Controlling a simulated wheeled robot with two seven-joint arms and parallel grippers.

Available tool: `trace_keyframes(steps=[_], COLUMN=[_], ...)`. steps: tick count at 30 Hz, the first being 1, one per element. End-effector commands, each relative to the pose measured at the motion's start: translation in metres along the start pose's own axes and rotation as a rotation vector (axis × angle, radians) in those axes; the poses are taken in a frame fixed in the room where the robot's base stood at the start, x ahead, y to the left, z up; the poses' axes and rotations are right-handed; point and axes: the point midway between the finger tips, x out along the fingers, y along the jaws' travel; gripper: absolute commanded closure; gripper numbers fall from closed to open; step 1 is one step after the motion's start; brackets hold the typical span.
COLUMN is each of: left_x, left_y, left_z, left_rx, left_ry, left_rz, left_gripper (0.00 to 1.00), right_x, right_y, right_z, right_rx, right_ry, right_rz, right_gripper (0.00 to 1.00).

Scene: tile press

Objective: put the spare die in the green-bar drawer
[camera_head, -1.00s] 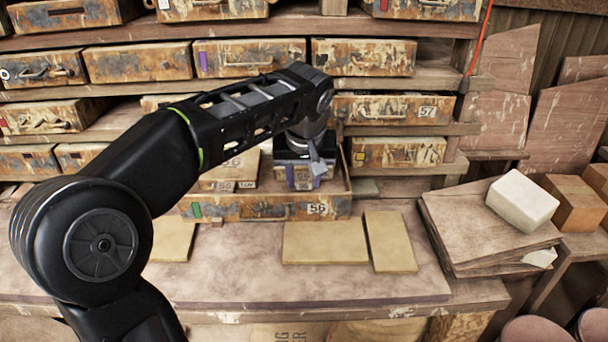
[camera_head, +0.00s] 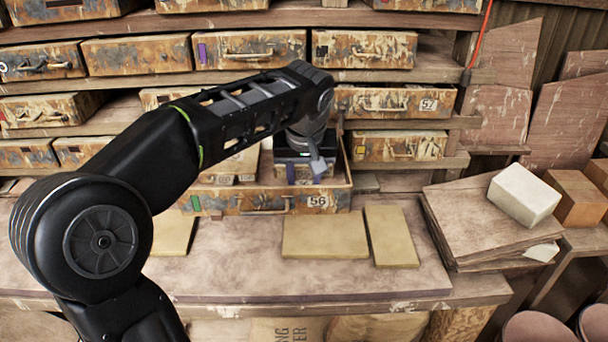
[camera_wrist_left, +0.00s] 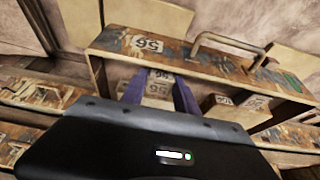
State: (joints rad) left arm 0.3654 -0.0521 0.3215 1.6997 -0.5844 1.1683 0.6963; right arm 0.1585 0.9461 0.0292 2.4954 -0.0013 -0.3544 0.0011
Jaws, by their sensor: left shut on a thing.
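The green-bar drawer (camera_head: 230,203), labelled 56, is pulled out over the bench; its green bar is at the left of its front. It also shows upside down in the left wrist view (camera_wrist_left: 200,60). My left gripper (camera_head: 305,172) is inside the open drawer, behind its front panel. In the left wrist view its purple-grey fingers (camera_wrist_left: 158,92) are shut on the spare die (camera_wrist_left: 158,90), a pale block with a 56 label. In the head view the die is mostly hidden. Other pale labelled blocks (camera_head: 228,170) sit in the drawer, to the left. My right gripper is out of view.
Closed, rusty drawers surround it, such as one labelled 57 (camera_head: 392,102) and a yellow-marked one (camera_head: 400,146). Flat tan tiles (camera_head: 325,236) lie on the bench in front. Stacked boards with a white block (camera_head: 523,195) stand at the right.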

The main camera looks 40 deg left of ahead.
Motion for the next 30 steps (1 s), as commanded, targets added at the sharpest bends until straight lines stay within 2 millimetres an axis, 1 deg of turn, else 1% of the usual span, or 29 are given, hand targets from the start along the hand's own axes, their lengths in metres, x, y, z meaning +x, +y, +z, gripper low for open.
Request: trace_keyframes(steps=[6, 7, 15, 16, 24, 28, 30], left_x=[0.003, 0.003, 0.003, 0.003, 0.004, -0.004, -0.013], left_y=[0.0, 0.0, 0.0, 0.0, 0.0, 0.0, 0.0], left_z=[0.001, 0.0, 0.001, 0.001, 0.002, 0.002, 0.001], left_rx=[0.0, 0.0, 0.0, 0.0, 0.0, 0.0, 0.0], left_ry=[0.005, 0.005, 0.002, 0.002, -0.003, -0.001, 0.001], left_rz=[0.002, 0.002, 0.001, 0.001, -0.001, 0.0, 0.001], left_gripper=[1.0, 0.62, 0.4, 0.39, 0.39, 0.39, 0.39], right_x=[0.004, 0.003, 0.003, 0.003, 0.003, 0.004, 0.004], right_y=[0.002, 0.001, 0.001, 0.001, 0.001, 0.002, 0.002], right_z=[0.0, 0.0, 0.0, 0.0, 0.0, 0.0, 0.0], right_rx=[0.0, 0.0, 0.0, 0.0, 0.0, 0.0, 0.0], right_ry=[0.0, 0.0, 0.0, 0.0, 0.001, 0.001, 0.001], right_rz=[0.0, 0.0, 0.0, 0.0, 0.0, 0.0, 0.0], right_gripper=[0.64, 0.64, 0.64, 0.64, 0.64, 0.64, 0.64])
